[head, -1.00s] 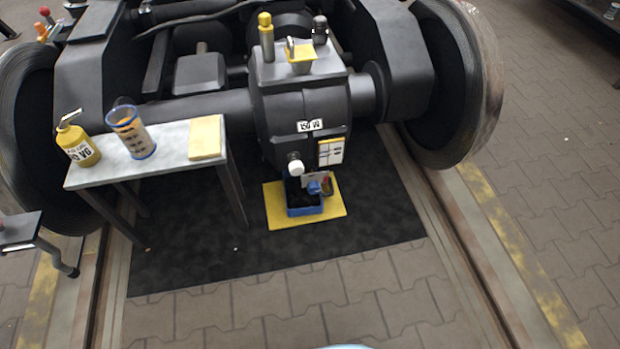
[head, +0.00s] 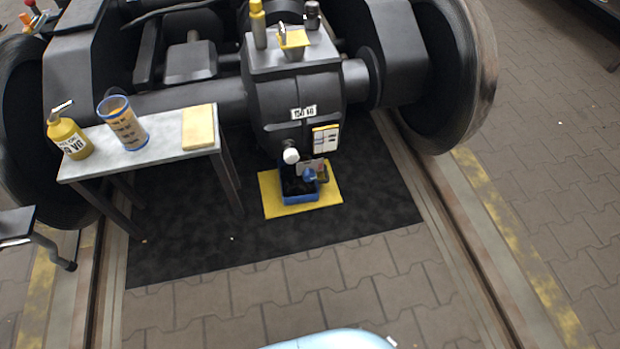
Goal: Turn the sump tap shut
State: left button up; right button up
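The dark gearbox (head: 293,107) hangs on the axle between the two wheels, with a "150 VG" label on its front. A white round knob (head: 291,156) sticks out low on its front. A small blue part (head: 309,175), perhaps the sump tap, shows below and right of the knob, over a blue tray (head: 300,197) on a yellow mat (head: 331,196). It is too small to tell which way its handle points. Neither of my grippers shows in the head view.
A grey side table (head: 170,150) at left holds a yellow oil can (head: 68,136), a measuring jug (head: 124,124) and a yellow pad (head: 199,127). Rails (head: 466,258) run either side. The paving (head: 330,285) in front is clear.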

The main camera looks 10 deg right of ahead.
aim_at(309, 176)
jog(key=i+j+z, duration=0.45)
jog(key=j, duration=0.3)
jog(key=i+j+z, duration=0.2)
jog(key=i+j, duration=0.1)
jog(key=j, duration=0.1)
